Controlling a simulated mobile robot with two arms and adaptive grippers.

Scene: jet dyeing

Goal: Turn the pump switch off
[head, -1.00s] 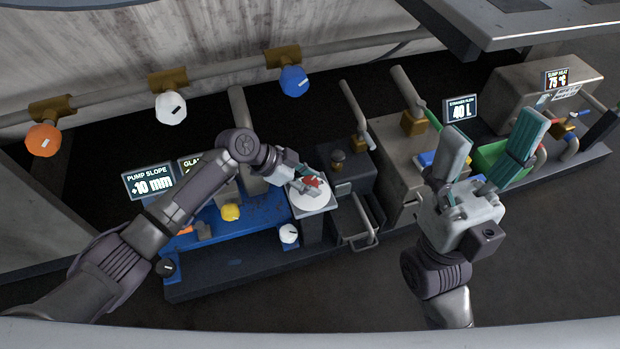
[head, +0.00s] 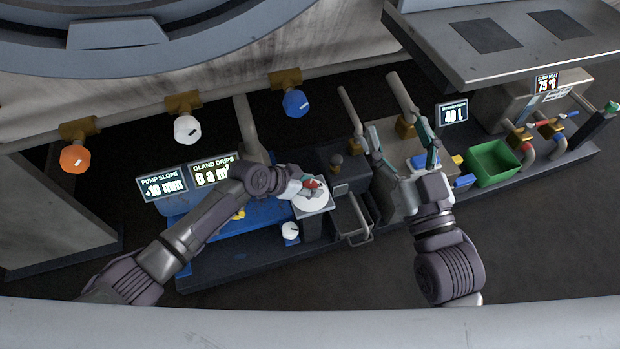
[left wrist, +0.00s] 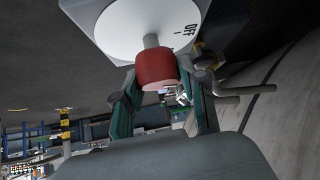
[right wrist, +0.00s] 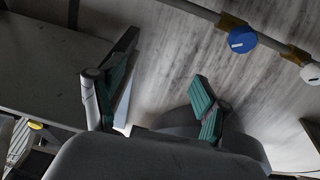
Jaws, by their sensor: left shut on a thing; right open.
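The pump switch is a red knob on a round white dial plate (head: 312,201) on a grey box. In the left wrist view the red knob (left wrist: 155,66) is large and sits between the fingers, on a grey shaft. The dial (left wrist: 145,22) carries the word OFF at its right side. My left gripper (head: 308,187) is shut on the red knob; in the left wrist view its green-padded fingers (left wrist: 160,88) flank it. The knob's pointing direction is hard to tell. My right gripper (head: 402,150) is open and empty, up and right of the switch; its spread fingers show in the right wrist view (right wrist: 160,105).
Displays read PUMP SLOPE (head: 161,185) and GLAND DRIPS (head: 214,172). Orange (head: 75,158), white (head: 187,128) and blue (head: 295,103) knobs hang from the pipe behind. A green bin (head: 492,163) stands at right. The floor in front is clear.

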